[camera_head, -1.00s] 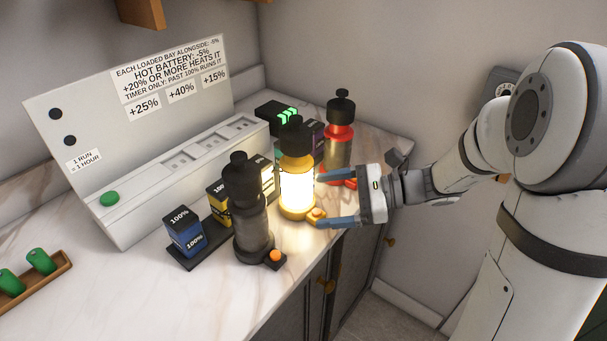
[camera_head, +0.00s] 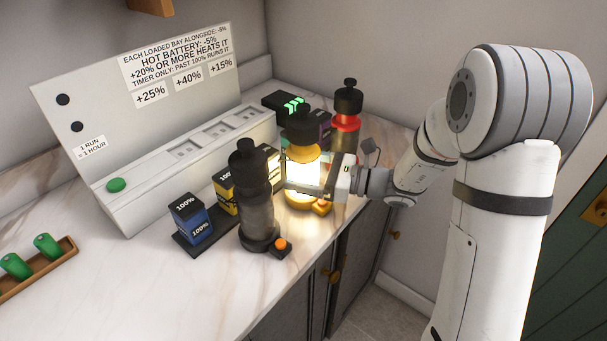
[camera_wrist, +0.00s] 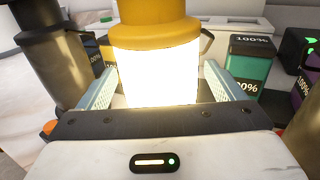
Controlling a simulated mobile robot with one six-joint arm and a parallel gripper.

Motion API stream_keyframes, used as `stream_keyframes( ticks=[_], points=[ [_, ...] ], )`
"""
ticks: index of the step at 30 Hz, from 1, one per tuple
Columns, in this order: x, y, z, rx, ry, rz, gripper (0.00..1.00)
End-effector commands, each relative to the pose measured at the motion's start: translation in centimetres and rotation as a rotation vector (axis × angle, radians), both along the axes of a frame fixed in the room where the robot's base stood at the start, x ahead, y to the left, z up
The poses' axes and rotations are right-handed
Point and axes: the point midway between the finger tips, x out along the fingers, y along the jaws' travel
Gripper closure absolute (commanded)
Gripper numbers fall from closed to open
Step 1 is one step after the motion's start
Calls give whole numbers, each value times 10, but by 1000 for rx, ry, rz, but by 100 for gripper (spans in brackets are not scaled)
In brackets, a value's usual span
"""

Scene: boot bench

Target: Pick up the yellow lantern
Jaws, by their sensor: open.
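The yellow lantern (camera_head: 303,153) stands upright and lit on the counter, with a black cap and an orange button at its foot. My gripper (camera_head: 304,186) reaches it from the right in the head view, its fingers at the height of the glowing glass. In the wrist view the lantern's bright glass (camera_wrist: 156,72) stands between the two blue-grey fingers, one on each side. The gripper is open, with the fingers around the lantern and not closed on it.
A dark lantern (camera_head: 256,205) stands close at the left and a red lantern (camera_head: 345,122) behind at the right. Blue battery (camera_head: 190,218) and yellow battery (camera_head: 224,193) stand behind the dark lantern. A teal battery (camera_wrist: 248,66) is beyond the right finger. The charger (camera_head: 150,184) is behind.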

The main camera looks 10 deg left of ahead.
Motion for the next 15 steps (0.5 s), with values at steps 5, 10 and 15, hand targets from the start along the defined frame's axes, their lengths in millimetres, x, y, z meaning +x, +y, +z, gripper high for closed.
stream_keyframes(
  ticks=[5, 10, 15],
  points=[
    [0, 2, 0, 0, 0, 1, 12],
    [0, 2, 0, 0, -1, 1, 22],
    [0, 2, 0, 0, -1, 1, 36]
  ],
)
